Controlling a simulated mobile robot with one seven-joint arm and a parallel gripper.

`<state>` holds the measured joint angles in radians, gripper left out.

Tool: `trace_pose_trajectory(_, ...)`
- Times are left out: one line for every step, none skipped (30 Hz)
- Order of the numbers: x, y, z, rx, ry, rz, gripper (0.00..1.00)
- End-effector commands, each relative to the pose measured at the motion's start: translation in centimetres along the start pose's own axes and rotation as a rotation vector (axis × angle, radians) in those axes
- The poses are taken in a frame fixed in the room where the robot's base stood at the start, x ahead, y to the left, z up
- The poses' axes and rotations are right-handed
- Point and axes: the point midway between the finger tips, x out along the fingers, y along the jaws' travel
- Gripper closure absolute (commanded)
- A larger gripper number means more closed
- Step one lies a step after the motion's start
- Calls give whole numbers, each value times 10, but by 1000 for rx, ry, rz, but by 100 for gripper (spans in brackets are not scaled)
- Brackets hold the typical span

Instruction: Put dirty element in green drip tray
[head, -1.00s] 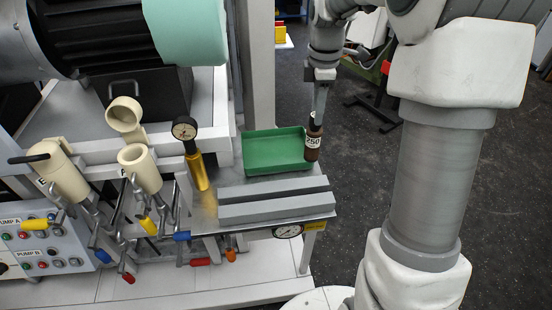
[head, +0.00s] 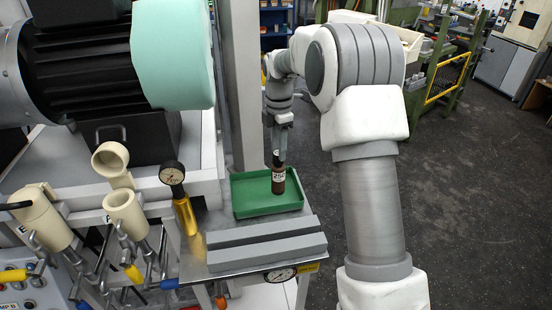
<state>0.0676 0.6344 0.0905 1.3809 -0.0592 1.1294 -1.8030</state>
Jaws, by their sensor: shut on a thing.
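The green drip tray (head: 240,205) is a shallow rectangular tray on the metal bench top. My gripper (head: 278,158) points down and is shut on the top of the element. It holds the element upright over the right part of the tray, inside its outline in the head view. I cannot tell whether the element's bottom touches the tray floor.
A grey grooved block (head: 255,248) lies in front of the tray. A brass cylinder with a gauge (head: 184,212) stands to the left. Cream pipe cups (head: 125,210) and coloured-handled valves are further left. A grey post (head: 241,90) rises behind the tray.

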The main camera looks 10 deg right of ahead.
Motion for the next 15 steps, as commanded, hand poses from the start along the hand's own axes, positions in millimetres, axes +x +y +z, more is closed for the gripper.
trace_pose_trajectory(2, 5, -1, 0, 0, 0, 100)
trace_pose_trajectory(3, 6, -2, 0, 0, 1, 100)
trace_pose_trajectory(4, 8, -2, 0, -1, 1, 100)
trace_pose_trajectory(5, 9, -3, 1, -1, 1, 100)
trace_pose_trajectory(6, 10, -3, 1, -1, 1, 100)
trace_pose_trajectory(9, 10, -3, 1, -1, 0, 100)
trace_pose_trajectory(11, 10, -3, 1, 0, 0, 100)
trace_pose_trajectory(15, 9, -3, 1, 0, -1, 100)
trace_pose_trajectory(20, 9, -3, 2, 0, -2, 100)
trace_pose_trajectory(25, 9, -3, 2, 0, -3, 100)
trace_pose_trajectory(30, 8, -3, 2, 1, -4, 100)
trace_pose_trajectory(36, 9, -3, 2, 1, -3, 100)
trace_pose_trajectory(40, 9, -3, 1, 1, -2, 100)
trace_pose_trajectory(43, 9, -3, 1, 0, -2, 100)
trace_pose_trajectory(45, 9, -3, 2, 0, 0, 100)
